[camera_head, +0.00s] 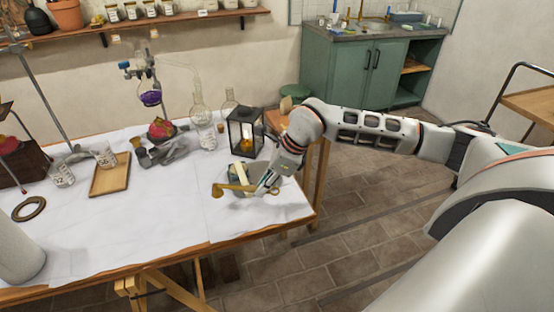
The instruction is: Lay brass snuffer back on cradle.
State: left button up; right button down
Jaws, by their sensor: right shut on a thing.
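The brass snuffer (232,188) is near the front right corner of the white-covered table, its cup end pointing left. My right gripper (260,186) comes in from the right and is shut on the snuffer's handle end. The snuffer lies roughly level, close over the table; I cannot tell whether it touches anything. Just behind it are a pale block (238,174) and a grey-green piece, partly hidden by the snuffer and gripper. I cannot make out for sure which part is the cradle. My left gripper is not in view.
A black lantern (245,130) stands close behind the gripper. Glass flasks (200,120), a retort stand with purple liquid (150,96) and a wooden tray (110,174) stand further left. The table's front middle (150,225) is clear.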

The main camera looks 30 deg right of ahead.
jog(key=w+d+r+m+t+h, duration=0.25)
jog(key=w+d+m+h, duration=0.35)
jog(key=m, duration=0.7)
jog(key=shift+g+y, duration=0.3)
jog(key=shift+g, duration=0.15)
jog(key=shift+s+d+f+b, duration=0.25)
jog(key=shift+f+b, duration=0.45)
jog(key=shift+f, duration=0.35)
jog(key=shift+s+d+f+b, duration=0.2)
jog(key=shift+s+f+b, duration=0.15)
jog(key=shift+f+b, duration=0.6)
jog(key=shift+s+d+f+b, duration=0.25)
jog(key=shift+f+b, duration=0.25)
jog(key=shift+f, duration=0.7)
jog(key=shift+f+n+b, duration=0.3)
jog(key=shift+f, duration=0.45)
